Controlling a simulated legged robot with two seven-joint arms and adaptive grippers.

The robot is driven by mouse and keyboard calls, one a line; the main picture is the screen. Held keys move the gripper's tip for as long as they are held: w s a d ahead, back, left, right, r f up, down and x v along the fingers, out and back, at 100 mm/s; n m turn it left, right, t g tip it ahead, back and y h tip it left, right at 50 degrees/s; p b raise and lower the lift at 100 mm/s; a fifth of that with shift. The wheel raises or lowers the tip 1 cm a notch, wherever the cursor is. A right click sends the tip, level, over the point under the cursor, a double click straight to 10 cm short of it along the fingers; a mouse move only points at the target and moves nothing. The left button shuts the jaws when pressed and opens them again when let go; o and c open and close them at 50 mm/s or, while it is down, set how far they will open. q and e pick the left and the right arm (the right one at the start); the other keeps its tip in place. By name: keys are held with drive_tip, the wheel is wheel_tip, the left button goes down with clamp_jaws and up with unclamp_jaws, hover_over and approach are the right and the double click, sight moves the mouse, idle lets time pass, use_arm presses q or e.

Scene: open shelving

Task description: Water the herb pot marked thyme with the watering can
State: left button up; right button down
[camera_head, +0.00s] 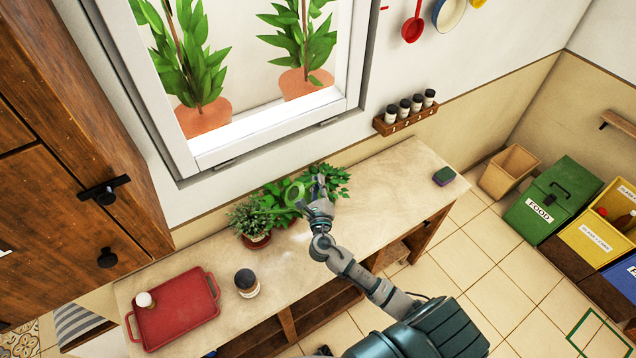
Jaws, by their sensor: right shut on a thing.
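My right gripper (316,194) is over the back of the counter, shut on the green watering can (294,193). The can's thin spout points left, its end close to the leaves of the left herb pot. That left herb (247,219) has small grey-green leaves in a reddish-brown pot (257,241). A middle herb (277,187) is partly hidden behind the can. A right herb (333,179) with broad green leaves stands behind my gripper. No markings on the pots can be read, so I cannot tell which is thyme. I cannot tell whether water flows. My left gripper is out of view.
A dark-lidded jar (246,283) and a red tray (178,313) with a small white-topped object stand on the counter's left. A sponge (443,176) lies at its right end. The counter (392,186) is clear between herbs and sponge. A window (262,130) rises behind.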

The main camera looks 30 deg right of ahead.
drive_tip(key=shift+d+f, duration=0.1)
drive_tip(key=shift+d, duration=0.15)
use_arm(q)
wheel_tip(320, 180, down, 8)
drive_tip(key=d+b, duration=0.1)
drive_tip(key=b, duration=0.6)
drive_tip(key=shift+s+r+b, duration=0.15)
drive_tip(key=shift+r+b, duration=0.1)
drive_tip(key=shift+b, duration=0.1)
use_arm(e)
wheel_tip(320, 180, down, 12)
drive_tip(key=s+d+m+g, duration=0.1)
drive_tip(key=d+m, duration=0.1)
drive_tip(key=m, duration=0.6)
drive_tip(key=shift+d+g, duration=0.3)
drive_tip(key=shift+d, duration=0.05)
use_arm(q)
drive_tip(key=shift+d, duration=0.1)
use_arm(e)
drive_tip(key=shift+d+f, duration=0.1)
drive_tip(key=shift+f, duration=0.05)
